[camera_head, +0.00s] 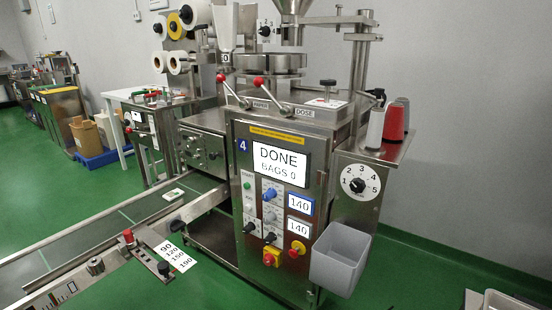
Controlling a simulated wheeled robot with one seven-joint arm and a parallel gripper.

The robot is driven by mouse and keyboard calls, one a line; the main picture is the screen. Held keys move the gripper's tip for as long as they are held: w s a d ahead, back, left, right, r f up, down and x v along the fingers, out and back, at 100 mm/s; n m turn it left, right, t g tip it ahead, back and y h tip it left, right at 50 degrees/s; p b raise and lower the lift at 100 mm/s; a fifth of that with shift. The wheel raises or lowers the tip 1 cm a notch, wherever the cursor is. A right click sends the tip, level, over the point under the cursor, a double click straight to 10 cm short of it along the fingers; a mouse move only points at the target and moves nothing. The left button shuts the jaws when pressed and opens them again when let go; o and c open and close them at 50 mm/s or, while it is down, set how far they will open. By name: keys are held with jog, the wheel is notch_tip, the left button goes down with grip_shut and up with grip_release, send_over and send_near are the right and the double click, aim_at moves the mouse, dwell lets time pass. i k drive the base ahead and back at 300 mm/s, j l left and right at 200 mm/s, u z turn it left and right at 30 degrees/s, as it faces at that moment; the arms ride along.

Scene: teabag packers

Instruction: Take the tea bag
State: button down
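A small white packet with a green mark, which looks like the tea bag (174,194), lies flat on the conveyor (118,222) at the left of the packing machine (275,215). It is near the conveyor's machine end and nothing touches it from above. The machine's screen (280,162) reads "DONE" and "BAGS 0". My gripper is not in view.
A guide rail (82,262) with a red-knobbed clamp and a number plate (169,254) runs along the conveyor's near side. A grey bin (340,259) hangs at the machine's front right. Thread cones (394,122) stand on a side shelf.

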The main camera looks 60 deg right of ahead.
aim_at(170, 197)
jog(key=i+l+u, duration=0.15)
jog(key=l+u, duration=0.15)
jog(key=l, duration=0.35)
jog(key=l+u, duration=0.3)
jog(key=l, duration=0.35)
jog(key=i, duration=0.05)
